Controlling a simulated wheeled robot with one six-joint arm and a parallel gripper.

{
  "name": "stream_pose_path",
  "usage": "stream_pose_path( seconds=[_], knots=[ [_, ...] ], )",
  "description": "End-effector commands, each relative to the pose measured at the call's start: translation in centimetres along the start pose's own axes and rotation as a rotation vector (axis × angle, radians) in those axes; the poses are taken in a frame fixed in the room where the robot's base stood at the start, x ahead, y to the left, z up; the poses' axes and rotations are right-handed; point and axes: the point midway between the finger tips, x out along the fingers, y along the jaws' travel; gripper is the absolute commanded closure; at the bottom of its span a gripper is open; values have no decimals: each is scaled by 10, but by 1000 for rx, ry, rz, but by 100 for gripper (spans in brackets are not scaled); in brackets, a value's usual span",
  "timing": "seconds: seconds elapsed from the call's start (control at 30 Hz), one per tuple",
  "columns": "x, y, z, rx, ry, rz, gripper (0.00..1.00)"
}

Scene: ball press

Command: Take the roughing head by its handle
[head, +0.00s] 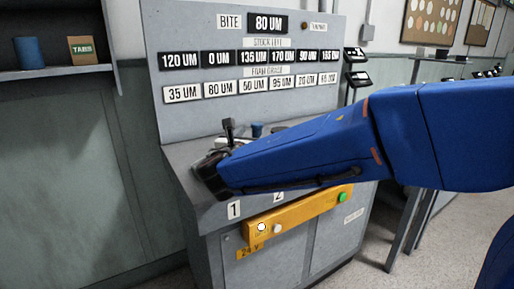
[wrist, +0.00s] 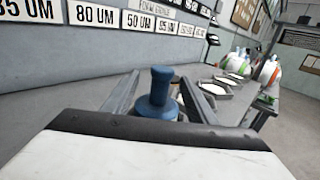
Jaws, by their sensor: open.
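A blue piece with a round-topped handle (wrist: 160,88) stands upright in the wrist view; I take it for the roughing head, though no label on it shows. My gripper (wrist: 158,92) is open, with one grey finger on each side of the handle. I cannot tell whether either finger touches it. The lower part of the piece is hidden by the gripper body. In the head view my gripper (head: 212,168) is dark and low over the left of the grey console top. A small blue piece (head: 257,130) shows behind my arm there.
The grey console (head: 190,150) has an upright panel with number plates and an 80 UM bite display (head: 268,24). A yellow bar (head: 300,220) with a green button (head: 342,197) runs along its front. In the wrist view, pale trays (wrist: 208,97) lie beyond the right finger.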

Motion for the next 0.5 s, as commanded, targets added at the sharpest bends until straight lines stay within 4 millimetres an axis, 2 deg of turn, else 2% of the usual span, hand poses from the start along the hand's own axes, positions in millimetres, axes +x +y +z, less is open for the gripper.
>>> stream_pose_path(
  seconds=[0.1, 0.37, 0.5],
  knots=[
    [14, 0, -1, -1, 0, -1, 48],
    [25, 0, 0, 0, 0, 0, 48],
    [38, -2, 2, 1, 0, -2, 48]
  ],
)
